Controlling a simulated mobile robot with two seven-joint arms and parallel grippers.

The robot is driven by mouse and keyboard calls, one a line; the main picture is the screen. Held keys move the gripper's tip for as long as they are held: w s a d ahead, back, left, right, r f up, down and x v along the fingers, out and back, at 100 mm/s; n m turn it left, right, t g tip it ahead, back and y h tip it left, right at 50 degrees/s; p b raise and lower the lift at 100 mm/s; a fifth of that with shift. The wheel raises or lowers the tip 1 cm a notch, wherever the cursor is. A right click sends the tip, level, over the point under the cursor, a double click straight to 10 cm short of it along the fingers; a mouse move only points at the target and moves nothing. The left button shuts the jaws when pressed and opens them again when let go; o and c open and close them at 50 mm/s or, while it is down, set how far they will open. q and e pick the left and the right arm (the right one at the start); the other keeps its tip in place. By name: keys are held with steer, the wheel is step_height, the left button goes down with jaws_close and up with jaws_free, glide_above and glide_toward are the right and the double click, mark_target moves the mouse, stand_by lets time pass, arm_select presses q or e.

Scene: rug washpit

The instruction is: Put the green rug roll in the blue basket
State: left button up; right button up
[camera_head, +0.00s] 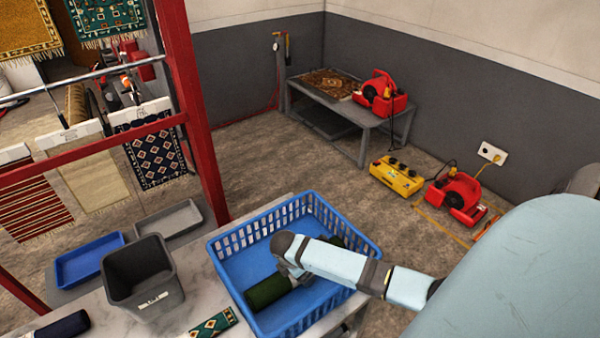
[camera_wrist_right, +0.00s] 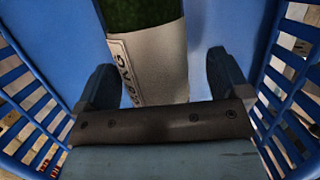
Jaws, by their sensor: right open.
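The green rug roll (camera_head: 268,291) lies inside the blue basket (camera_head: 228,242), its near end toward the basket's front left wall. A dark green piece (camera_head: 338,242) shows beyond my arm; I cannot tell if it is the same roll. My right gripper (camera_head: 296,278) is down inside the basket over the roll. In the right wrist view the gripper (camera_wrist_right: 160,68) is open, its fingers on either side of the green roll (camera_wrist_right: 140,12) and its white label band (camera_wrist_right: 158,62), with gaps showing. My forearm hides part of the roll. My left gripper is not in view.
The basket stands on a pale marbled table (camera_head: 200,285). Beside it are a dark grey bin (camera_head: 145,285), a patterned green roll (camera_head: 212,324) and a dark blue roll (camera_head: 62,325). A red frame post (camera_head: 195,100) rises behind left. A low bench (camera_head: 350,115) stands by the wall.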

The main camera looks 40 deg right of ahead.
steer(key=v, duration=1)
steer(key=shift+s+f, duration=0.1)
